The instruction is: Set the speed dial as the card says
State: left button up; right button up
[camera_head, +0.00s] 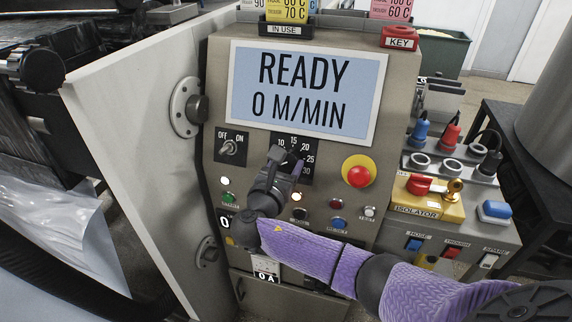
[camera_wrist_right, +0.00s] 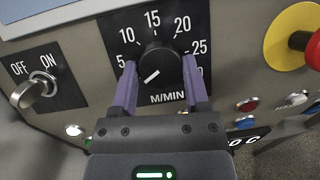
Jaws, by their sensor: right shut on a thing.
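The speed dial is a black knob (camera_wrist_right: 161,62) on a black plate marked M/MIN, with 10, 15, 20 and 25 showing. Its white pointer line points to the lower left in the right wrist view. My right gripper (camera_wrist_right: 160,76) is shut on the knob, one purple finger on each side. In the head view my right gripper (camera_head: 287,160) covers part of the dial plate (camera_head: 308,148). A yellow card (camera_head: 287,10) stands in the IN USE holder, its top cut off; no speed is readable on it. My left gripper is not in view.
The display (camera_head: 305,93) reads READY, 0 M/MIN. An OFF/ON switch (camera_head: 229,147) is left of the dial; a red emergency button (camera_head: 359,176) is right. A red KEY block (camera_head: 400,37) and an isolator (camera_head: 428,198) are further right. Indicator lamps sit below.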

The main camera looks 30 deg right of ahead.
grip_shut()
jog(key=shift+m, duration=0.4)
jog(key=m+g, duration=0.2)
jog(key=m, duration=0.2)
jog(key=shift+w+a+h, duration=0.1)
jog(key=shift+h, duration=0.3)
jog(key=m+g, duration=0.2)
jog(key=m, duration=0.2)
jog(key=shift+r, duration=0.1)
jog(key=m+g, duration=0.1)
jog(key=m, duration=0.1)
jog(key=m+g, duration=0.1)
jog(key=m, duration=0.2)
jog(key=shift+w+r+y+p, duration=0.1)
jog(key=shift+w+y+p, duration=0.05)
jog(key=shift+y+p, duration=0.2)
jog(key=shift+m+g+y+p, duration=0.2)
jog(key=shift+m+g+y, duration=0.15)
jog(key=shift+m, duration=0.75)
jog(key=shift+m+g+y+p, duration=0.2)
jog(key=shift+m+g, duration=0.15)
jog(key=shift+m, duration=0.75)
